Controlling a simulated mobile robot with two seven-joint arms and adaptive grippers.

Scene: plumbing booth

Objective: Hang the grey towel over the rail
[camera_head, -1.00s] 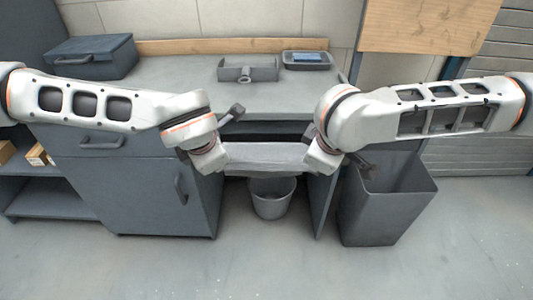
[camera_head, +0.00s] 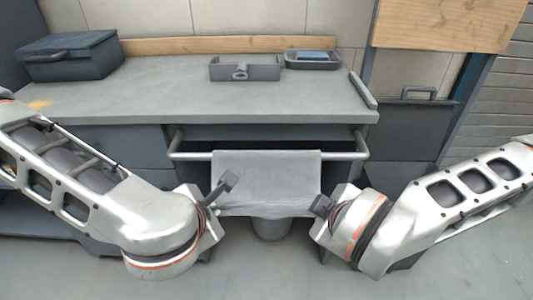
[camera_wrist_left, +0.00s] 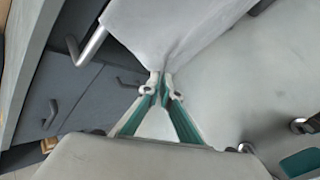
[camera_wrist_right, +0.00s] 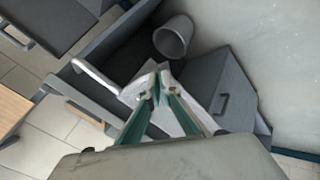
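The grey towel (camera_head: 266,180) lies across the rail (camera_head: 190,156) in the head view, its front part sloping down towards me. My left gripper (camera_head: 222,192) is at the towel's lower left corner. In the left wrist view its fingers (camera_wrist_left: 162,88) are shut on the towel (camera_wrist_left: 165,30), which gathers into creases there. My right gripper (camera_head: 321,207) is at the lower right corner. In the right wrist view its fingertips (camera_wrist_right: 154,84) are together on the towel's pale edge (camera_wrist_right: 135,90). The part behind the rail is hidden.
The rail is fixed to the front of the grey counter (camera_head: 200,98). A toolbox (camera_head: 70,58), an open tray (camera_head: 245,70) and a shallow tray (camera_head: 312,62) stand on top. A bucket (camera_head: 271,229) is below the towel. A dark bin (camera_head: 408,130) is right.

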